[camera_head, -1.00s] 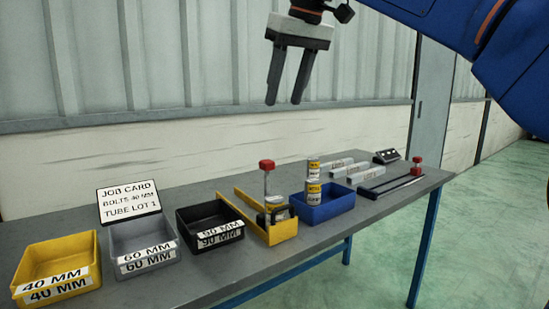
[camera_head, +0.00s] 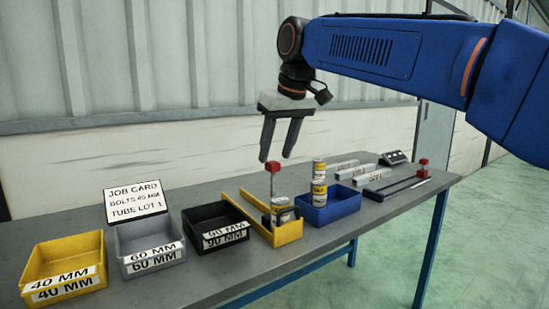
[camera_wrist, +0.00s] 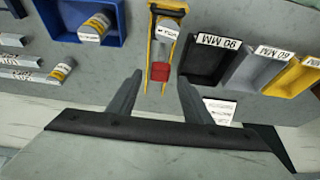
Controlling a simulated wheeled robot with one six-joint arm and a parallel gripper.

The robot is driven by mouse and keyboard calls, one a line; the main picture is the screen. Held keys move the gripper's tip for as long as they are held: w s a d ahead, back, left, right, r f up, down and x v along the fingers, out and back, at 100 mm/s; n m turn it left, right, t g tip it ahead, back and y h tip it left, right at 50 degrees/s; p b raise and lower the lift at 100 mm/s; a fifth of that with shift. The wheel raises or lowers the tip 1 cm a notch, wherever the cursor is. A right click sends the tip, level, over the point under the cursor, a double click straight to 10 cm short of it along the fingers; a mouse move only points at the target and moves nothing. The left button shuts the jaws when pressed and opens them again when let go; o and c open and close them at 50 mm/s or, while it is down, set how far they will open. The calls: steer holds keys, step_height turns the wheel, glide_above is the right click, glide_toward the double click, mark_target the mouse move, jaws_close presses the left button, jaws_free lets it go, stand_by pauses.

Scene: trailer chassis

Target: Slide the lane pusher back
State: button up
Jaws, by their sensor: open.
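A lane pusher with a red knob (camera_head: 272,167) on a pale upright post stands in the yellow lane (camera_head: 289,234). A tube with a yellow and white label (camera_head: 280,206) is in the lane near its front end. My gripper (camera_head: 277,159) is open and empty, pointing down just above the red knob. In the wrist view the red knob (camera_wrist: 160,71) appears between the fingertips of my gripper (camera_wrist: 159,79), with no visible contact. The pusher's lower part is partly hidden by the tube and lane wall.
Left of the lane are black (camera_head: 226,238), grey (camera_head: 150,260) and yellow (camera_head: 66,279) bins and a job card (camera_head: 135,199). Right are a blue bin (camera_head: 331,207) with labelled tubes, grey bars (camera_head: 371,176) and another red knob (camera_head: 423,163) by dark rails.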

steer(key=shift+x, duration=1.3)
